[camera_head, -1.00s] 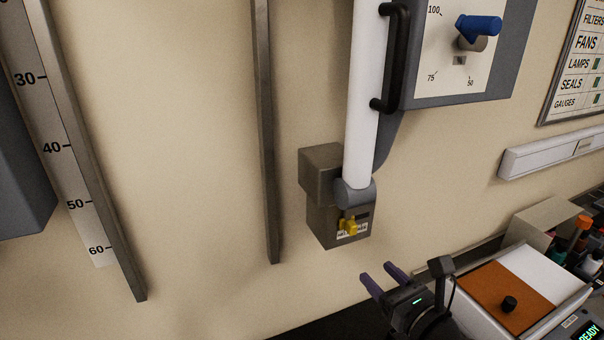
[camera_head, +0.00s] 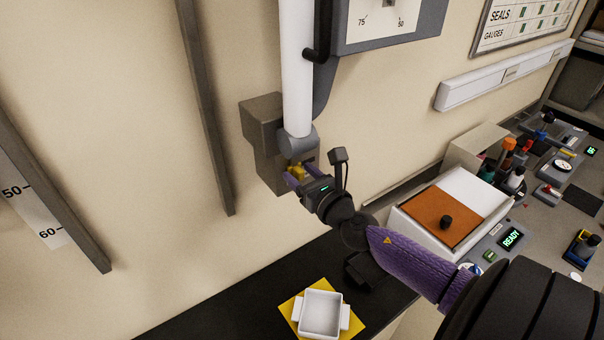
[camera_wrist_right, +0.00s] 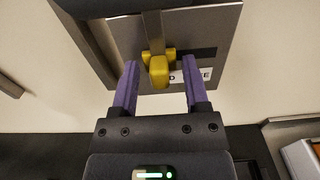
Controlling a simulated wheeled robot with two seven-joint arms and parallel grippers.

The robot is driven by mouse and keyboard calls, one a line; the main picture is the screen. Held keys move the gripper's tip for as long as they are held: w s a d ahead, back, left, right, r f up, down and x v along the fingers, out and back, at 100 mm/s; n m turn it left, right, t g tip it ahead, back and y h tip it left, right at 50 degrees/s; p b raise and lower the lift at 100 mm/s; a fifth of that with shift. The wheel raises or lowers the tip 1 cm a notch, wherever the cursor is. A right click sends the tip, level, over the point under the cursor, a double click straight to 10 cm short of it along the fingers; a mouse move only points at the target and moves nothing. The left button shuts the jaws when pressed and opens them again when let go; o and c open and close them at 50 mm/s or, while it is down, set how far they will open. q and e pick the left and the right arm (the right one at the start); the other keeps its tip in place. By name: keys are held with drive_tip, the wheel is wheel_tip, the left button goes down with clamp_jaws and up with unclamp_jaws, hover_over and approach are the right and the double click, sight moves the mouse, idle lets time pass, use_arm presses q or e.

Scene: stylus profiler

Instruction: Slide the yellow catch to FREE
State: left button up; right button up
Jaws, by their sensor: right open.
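The yellow catch (camera_head: 297,170) is on the front of a grey-brown metal box (camera_head: 262,150) at the foot of the white tube. It also shows in the right wrist view (camera_wrist_right: 159,70), in front of a white lettered label (camera_wrist_right: 204,75) that it and my finger partly hide. My right gripper (camera_head: 302,174) is at the box front; in the right wrist view my gripper (camera_wrist_right: 159,77) is open, with its purple fingers either side of the catch. My left gripper is not in view.
The white tube (camera_head: 297,70) with its black handle rises above the box. Below are a white dish (camera_head: 321,314) on a yellow mat and a case with an orange-and-white lid (camera_head: 442,217). A cluttered bench lies to the right.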

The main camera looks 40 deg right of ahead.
clamp_jaws()
drive_tip(key=shift+r, duration=0.1)
idle(1.2)
